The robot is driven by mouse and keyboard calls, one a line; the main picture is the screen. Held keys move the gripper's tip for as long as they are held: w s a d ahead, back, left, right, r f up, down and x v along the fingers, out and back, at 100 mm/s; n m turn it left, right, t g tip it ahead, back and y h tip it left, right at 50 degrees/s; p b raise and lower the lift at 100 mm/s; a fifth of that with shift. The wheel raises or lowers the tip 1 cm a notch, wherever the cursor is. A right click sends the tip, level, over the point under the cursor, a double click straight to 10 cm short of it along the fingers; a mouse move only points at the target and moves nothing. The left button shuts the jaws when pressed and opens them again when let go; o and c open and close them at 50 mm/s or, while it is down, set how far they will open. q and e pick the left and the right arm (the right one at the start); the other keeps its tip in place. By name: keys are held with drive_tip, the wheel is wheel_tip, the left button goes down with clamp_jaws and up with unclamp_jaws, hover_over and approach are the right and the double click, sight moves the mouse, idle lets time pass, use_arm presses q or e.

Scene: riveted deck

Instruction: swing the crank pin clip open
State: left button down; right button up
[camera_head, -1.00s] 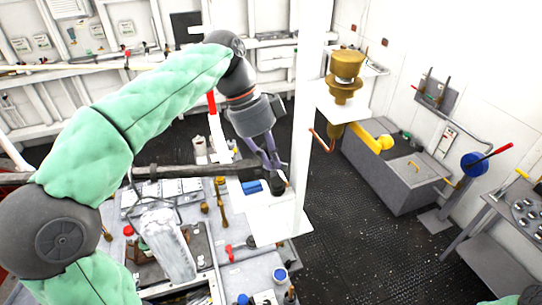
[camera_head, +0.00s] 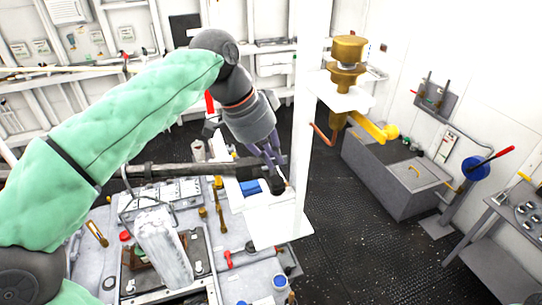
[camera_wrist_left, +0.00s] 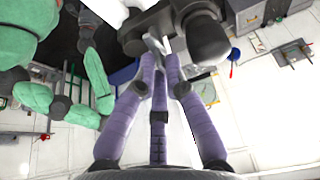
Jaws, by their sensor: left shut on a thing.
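My left gripper (camera_head: 268,152) reaches down to the dark end piece (camera_head: 277,183) of a long dark bar beside a white post. In the left wrist view, the purple fingers (camera_wrist_left: 158,50) are shut together on a small pale piece, which looks like the clip (camera_wrist_left: 158,44). It sits against the dark rounded end piece (camera_wrist_left: 208,42). The fingers hide most of the clip, and I cannot tell how far it is swung. My right gripper is out of view.
The white post (camera_head: 303,100) stands close to the right of my left gripper. A cluttered bench (camera_head: 240,262) lies below.

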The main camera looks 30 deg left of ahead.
use_arm(q)
drive_tip(key=shift+n, duration=0.4)
drive_tip(key=c, duration=1.3)
unclamp_jaws()
